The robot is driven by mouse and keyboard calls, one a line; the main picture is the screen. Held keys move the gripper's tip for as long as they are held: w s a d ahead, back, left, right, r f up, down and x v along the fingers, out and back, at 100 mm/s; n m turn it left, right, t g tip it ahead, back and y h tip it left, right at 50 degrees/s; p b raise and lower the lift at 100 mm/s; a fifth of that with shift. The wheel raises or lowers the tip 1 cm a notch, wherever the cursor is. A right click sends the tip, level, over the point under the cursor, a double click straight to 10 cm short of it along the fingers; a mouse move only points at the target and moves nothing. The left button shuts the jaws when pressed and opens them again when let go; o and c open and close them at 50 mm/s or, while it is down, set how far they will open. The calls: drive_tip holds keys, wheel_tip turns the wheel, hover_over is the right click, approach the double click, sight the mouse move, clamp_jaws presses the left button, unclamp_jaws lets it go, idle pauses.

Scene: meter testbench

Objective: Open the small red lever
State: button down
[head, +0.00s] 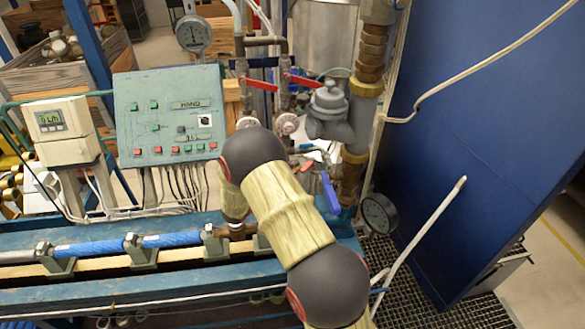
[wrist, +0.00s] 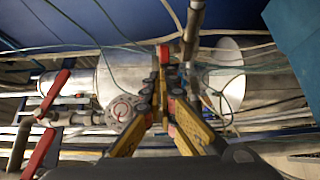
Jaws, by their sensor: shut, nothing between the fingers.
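A small red lever (head: 306,166) shows in the head view just right of my arm, among pipes and beside a blue lever handle (head: 330,194). In the wrist view my gripper (wrist: 168,72) is shut and empty, with its yellow and dark fingers meeting near the middle. A small red part (wrist: 163,54) shows right at the fingertips; it looks like the small lever, but I cannot tell whether the fingers touch it. In the head view my arm hides the gripper.
Two longer red levers (head: 262,84) (head: 305,81) sit on the pipes above. A green control panel (head: 170,115) stands left, a pressure gauge (head: 380,213) lower right. A blue wall (head: 490,120) bounds the right side. Pipes and cables crowd the area.

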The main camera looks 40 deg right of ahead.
drive_tip(key=shift+s+n+t+b, duration=0.3)
drive_tip(key=shift+t, duration=0.2)
drive_tip(key=s+n+t+b, duration=0.1)
drive_tip(key=s+t+b, duration=0.1)
drive_tip(key=b, duration=0.1)
drive_tip(key=s+n+t+y+b, duration=0.1)
drive_tip(key=s+b, duration=0.1)
drive_tip(key=b, duration=0.1)
drive_tip(key=shift+d+f+n+t, duration=0.2)
drive_tip(key=shift+n+t, duration=0.1)
drive_tip(key=shift+t, duration=0.1)
drive_tip(key=shift+s+d+r+b, duration=0.1)
drive_tip(key=shift+s+d+b, duration=0.3)
drive_tip(key=shift+b, duration=0.7)
drive_tip(key=shift+s+a+r, duration=0.1)
drive_tip(key=shift+s, duration=0.1)
drive_tip(key=b, duration=0.2)
approach(303, 172)
drive_tip(key=s+a, duration=0.1)
drive_tip(key=s, duration=0.2)
drive_tip(key=shift+w+a+r, duration=0.15)
drive_tip(key=shift+w+a, duration=0.05)
drive_tip(key=shift+a, duration=0.05)
